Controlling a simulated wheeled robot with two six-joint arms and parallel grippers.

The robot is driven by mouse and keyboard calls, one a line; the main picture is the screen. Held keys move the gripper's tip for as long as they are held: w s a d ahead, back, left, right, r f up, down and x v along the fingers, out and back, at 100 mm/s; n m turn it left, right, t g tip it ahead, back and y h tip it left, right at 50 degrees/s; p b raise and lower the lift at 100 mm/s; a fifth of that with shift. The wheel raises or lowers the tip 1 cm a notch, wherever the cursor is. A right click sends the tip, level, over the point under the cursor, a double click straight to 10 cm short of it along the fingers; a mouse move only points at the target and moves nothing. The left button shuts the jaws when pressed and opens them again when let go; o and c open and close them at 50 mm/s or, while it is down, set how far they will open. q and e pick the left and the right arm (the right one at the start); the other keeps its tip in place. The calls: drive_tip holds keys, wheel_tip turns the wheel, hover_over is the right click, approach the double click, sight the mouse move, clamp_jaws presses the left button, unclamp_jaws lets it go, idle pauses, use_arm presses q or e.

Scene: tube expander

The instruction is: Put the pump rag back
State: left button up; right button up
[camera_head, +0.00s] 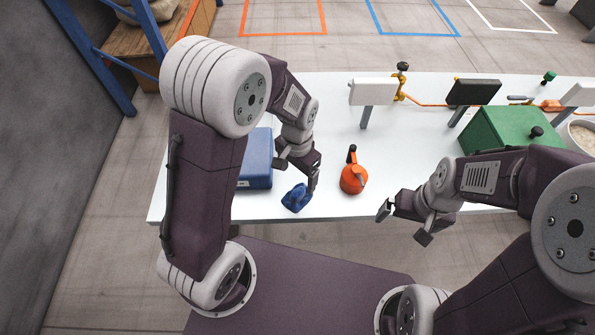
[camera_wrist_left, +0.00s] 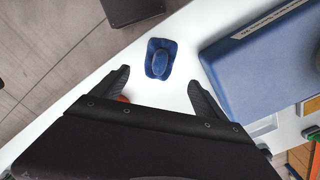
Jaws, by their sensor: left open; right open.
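A blue rag (camera_head: 297,198), crumpled with a raised middle, lies on the white table near its front edge. It also shows in the left wrist view (camera_wrist_left: 160,58), just beyond my fingertips and roughly centred between them. My left gripper (camera_head: 298,174) is open and empty, pointing down close to the rag; I cannot tell its exact height above it. My right gripper (camera_head: 404,225) is open and empty, at the table's front edge to the right.
A blue box (camera_head: 257,160) stands on the table beside my left gripper. An orange can (camera_head: 354,179) with a dark top stands right of the rag. A green box (camera_head: 500,128) and several panels on stands are farther right and back. The middle of the table is mostly clear.

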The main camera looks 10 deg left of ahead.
use_arm(q)
drive_tip(key=s+a+r+n+t, duration=0.1)
drive_tip(key=s+a+r+n, duration=0.1)
drive_tip(key=s+a+n, duration=0.4)
drive_tip(key=shift+s+a+r, duration=0.35)
drive_tip(key=shift+s+a, duration=0.2)
drive_tip(key=shift+s, duration=0.45)
idle(0.4)
